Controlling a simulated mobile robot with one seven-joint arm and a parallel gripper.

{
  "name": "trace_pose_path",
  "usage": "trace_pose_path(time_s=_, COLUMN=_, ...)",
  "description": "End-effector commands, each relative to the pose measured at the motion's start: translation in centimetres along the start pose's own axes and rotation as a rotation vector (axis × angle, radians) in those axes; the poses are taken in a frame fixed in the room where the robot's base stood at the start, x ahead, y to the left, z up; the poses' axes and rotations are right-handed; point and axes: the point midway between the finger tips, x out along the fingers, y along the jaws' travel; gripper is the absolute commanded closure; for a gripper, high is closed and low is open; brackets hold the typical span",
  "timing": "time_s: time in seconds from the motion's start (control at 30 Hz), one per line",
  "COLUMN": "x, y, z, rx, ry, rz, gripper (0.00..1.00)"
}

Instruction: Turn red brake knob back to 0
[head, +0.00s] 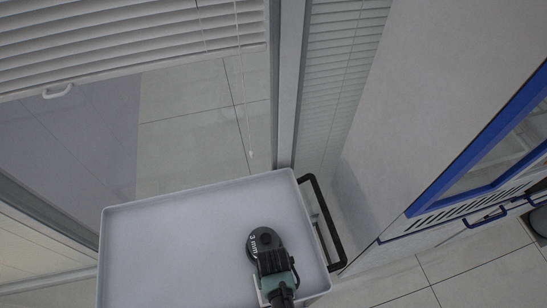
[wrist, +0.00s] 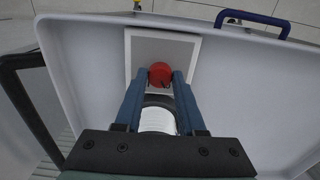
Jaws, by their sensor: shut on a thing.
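The red brake knob (wrist: 160,71) shows in the wrist view as a round red cap between the tips of my gripper (wrist: 161,80). The two blue fingers are shut on it from both sides. A light grey framed plate (wrist: 188,50) lies behind the knob, on the tray floor. A white ribbed cylinder (wrist: 157,121) shows between the fingers, nearer the camera. No scale or 0 mark is readable. In the head view the dark and green end of my arm is over the tray and hides the knob and fingers.
A grey tray-topped cart (head: 170,240) with a raised rim stands in front of me. Its black handle (head: 328,222) is on the right. A grey cabinet with a blue-framed window (head: 500,150) stands further right. Blinds (head: 120,40) and glass are behind. Tiled floor lies between.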

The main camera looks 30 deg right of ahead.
Motion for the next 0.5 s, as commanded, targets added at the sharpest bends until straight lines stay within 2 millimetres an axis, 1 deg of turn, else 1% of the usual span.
trace_pose_path(time_s=0.17, x=-0.02, y=-0.01, z=-0.03, rx=-0.003, ry=0.001, rz=0.001, gripper=1.00)
trace_pose_path(time_s=0.2, x=-0.02, y=-0.01, z=-0.03, rx=-0.003, ry=0.001, rz=0.001, gripper=0.56)
trace_pose_path(time_s=0.33, x=-0.01, y=-0.01, z=-0.03, rx=-0.002, ry=0.001, rz=0.001, gripper=0.32)
trace_pose_path(time_s=0.5, x=-0.01, y=-0.01, z=-0.02, rx=-0.001, ry=0.001, rz=0.001, gripper=0.31)
